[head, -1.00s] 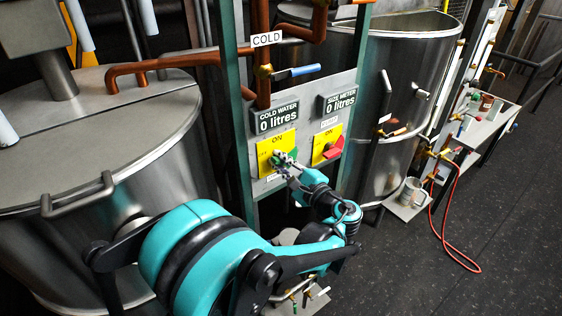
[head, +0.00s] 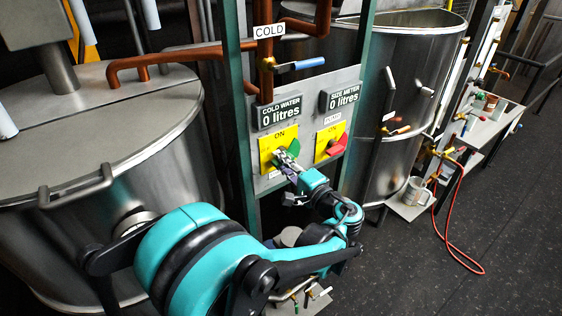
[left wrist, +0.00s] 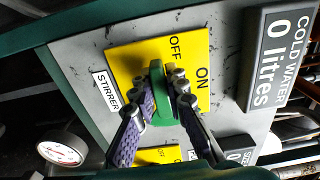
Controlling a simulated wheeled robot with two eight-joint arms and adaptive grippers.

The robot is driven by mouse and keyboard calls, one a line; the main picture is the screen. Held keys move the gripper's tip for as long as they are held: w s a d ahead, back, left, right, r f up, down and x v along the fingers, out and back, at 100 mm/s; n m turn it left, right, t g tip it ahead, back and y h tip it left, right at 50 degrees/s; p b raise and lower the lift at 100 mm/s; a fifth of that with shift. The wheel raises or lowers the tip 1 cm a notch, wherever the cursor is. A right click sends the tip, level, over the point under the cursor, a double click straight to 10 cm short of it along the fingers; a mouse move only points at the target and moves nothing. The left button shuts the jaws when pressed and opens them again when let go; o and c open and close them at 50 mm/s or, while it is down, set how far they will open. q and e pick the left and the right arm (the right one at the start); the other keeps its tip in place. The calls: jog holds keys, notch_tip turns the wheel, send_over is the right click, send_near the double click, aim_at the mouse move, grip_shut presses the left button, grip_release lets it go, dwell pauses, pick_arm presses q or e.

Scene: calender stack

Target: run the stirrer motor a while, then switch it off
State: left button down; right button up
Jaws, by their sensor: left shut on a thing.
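The stirrer switch is a green handle (head: 295,147) on a yellow ON/OFF plate (head: 266,147). In the left wrist view the green handle (left wrist: 160,100) stands out from its yellow plate (left wrist: 130,67), beside a STIRRER label (left wrist: 106,90). My left gripper (head: 286,158) is shut on the handle, with one finger along each side in the left wrist view (left wrist: 166,82). There, the handle's upper end lies nearer the word OFF than ON. The fingers cover part of it, so I cannot tell its exact setting. My right gripper is not in view.
A red handle (head: 338,147) sits on another yellow plate to the right. Two displays above read 0 litres. A blue-handled valve (head: 300,65) is higher up. Steel vats flank the panel (head: 352,85). A red hose (head: 448,240) lies on the dark floor at right.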

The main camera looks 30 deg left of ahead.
pick_arm(q)
jog(key=shift+f, duration=0.1)
jog(key=c, duration=1.5)
grip_release()
jog(key=v, duration=1.2)
jog(key=shift+s+f, duration=0.1)
